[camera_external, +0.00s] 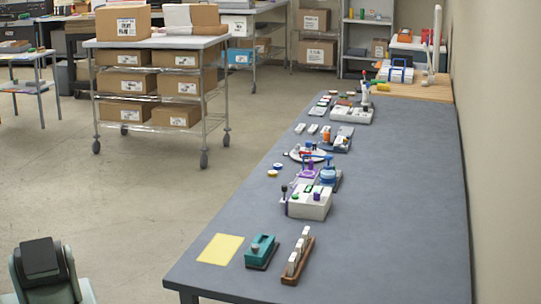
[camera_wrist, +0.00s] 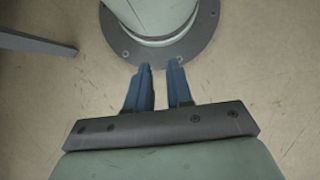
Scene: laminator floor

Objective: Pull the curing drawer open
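My gripper (camera_wrist: 158,70) shows in the wrist view as two blue fingers with a gap between them; nothing is between them. It points down over bare floor beside my own round base, away from the bench. I cannot make out its fingers in the external view. No thing there is clearly recognisable as the curing drawer. I cannot tell whether either has a drawer.
A yellow sheet (camera_external: 220,249) and a brown rack with white pieces (camera_external: 297,258) flank the teal block. Several small devices line the bench farther back. A wall (camera_external: 497,150) runs along its right side. A wheeled cart (camera_external: 155,43) with boxes stands at the back left.

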